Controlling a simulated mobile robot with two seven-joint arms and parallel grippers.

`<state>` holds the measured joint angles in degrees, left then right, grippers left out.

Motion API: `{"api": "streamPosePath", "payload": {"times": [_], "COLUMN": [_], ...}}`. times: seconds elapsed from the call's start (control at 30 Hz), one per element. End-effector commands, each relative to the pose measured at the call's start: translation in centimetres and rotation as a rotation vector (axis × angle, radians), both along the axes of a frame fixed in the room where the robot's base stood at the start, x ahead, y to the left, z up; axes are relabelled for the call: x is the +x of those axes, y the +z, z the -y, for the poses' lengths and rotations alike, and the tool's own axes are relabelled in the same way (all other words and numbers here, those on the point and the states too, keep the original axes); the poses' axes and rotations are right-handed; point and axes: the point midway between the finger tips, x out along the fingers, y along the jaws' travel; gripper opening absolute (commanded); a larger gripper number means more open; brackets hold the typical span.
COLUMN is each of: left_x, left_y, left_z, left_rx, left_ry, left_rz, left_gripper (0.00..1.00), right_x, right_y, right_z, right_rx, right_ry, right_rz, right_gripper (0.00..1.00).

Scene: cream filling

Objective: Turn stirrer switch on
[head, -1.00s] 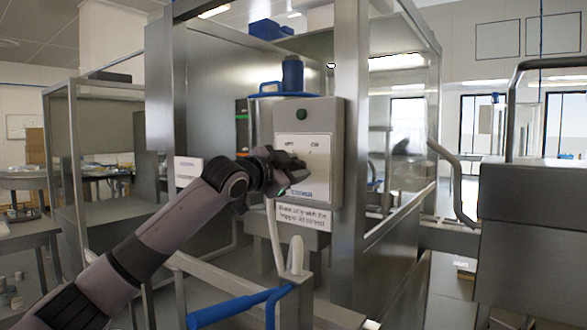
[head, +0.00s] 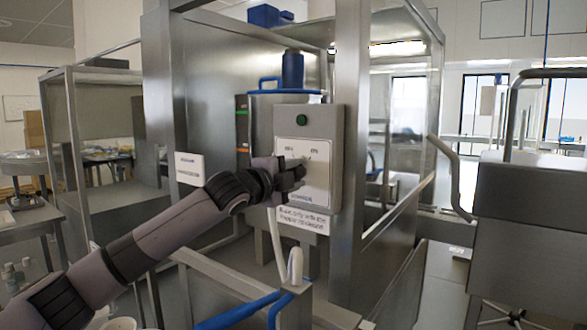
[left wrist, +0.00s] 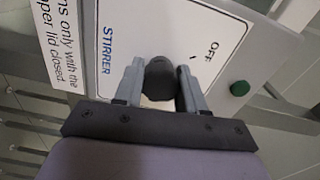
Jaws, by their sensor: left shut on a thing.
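The stirrer control box (head: 337,150) is a grey metal box on the machine frame, with a white panel and a green lamp (head: 302,119) at its top. In the left wrist view, the dark round switch knob (left wrist: 160,80) sits on the white panel marked STIRRER and OFF (left wrist: 190,30). My left gripper (head: 299,172) is at the panel front, shut on the knob with one finger on each side. In the head view the gripper hides the knob. The knob's pointer setting cannot be made out. My right gripper is not in view.
A paper sign (head: 303,221) hangs below the box. A blue-topped vessel (head: 292,72) stands behind it. Steel frame posts (head: 349,60) and a blue handle bar (head: 235,312) are close by. A large steel unit (head: 530,210) stands at the right.

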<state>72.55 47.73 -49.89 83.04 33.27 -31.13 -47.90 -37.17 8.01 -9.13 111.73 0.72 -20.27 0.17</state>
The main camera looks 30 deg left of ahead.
Motion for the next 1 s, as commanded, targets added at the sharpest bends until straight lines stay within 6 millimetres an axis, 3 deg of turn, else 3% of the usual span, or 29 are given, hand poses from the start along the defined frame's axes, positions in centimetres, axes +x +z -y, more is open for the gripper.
{"api": "streamPosePath", "payload": {"times": [0.5,1.0], "left_x": [0.00,-0.01], "left_y": [-0.09,-0.11], "left_z": [-0.01,-0.03], "left_rx": [0.415,0.550], "left_ry": [0.000,0.001], "left_rz": [0.057,0.076], "left_gripper": [0.09,0.09], "right_x": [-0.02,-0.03], "right_y": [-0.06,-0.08], "right_z": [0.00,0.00], "right_rx": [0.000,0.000], "right_ry": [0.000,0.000], "right_rz": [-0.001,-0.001], "right_gripper": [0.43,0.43]}}
